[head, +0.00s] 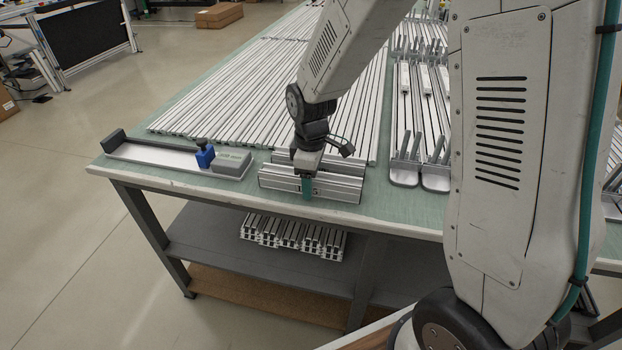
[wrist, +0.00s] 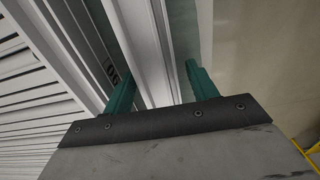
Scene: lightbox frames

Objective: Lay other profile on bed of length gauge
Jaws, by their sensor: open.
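The length gauge (head: 165,155) lies on the left end of the table, with a dark stop at its left, a blue slider (head: 205,154) and a grey block (head: 232,161) at its right. No profile shows on its bed. Two short aluminium profiles lie side by side right of it: a front profile (head: 338,188) near the table edge and a rear profile (head: 349,168) behind. My gripper (head: 307,184) points down over the front profile. In the wrist view my gripper (wrist: 158,72) is open, with one green finger on each side of a profile (wrist: 150,45). Contact cannot be told.
Long profiles (head: 270,85) cover the table (head: 390,206) behind. Metal fixtures with upright grey posts (head: 407,178) stand to the right. A lower shelf (head: 210,240) carries several short profiles (head: 290,235). A narrow clear strip separates the gauge and the short profiles.

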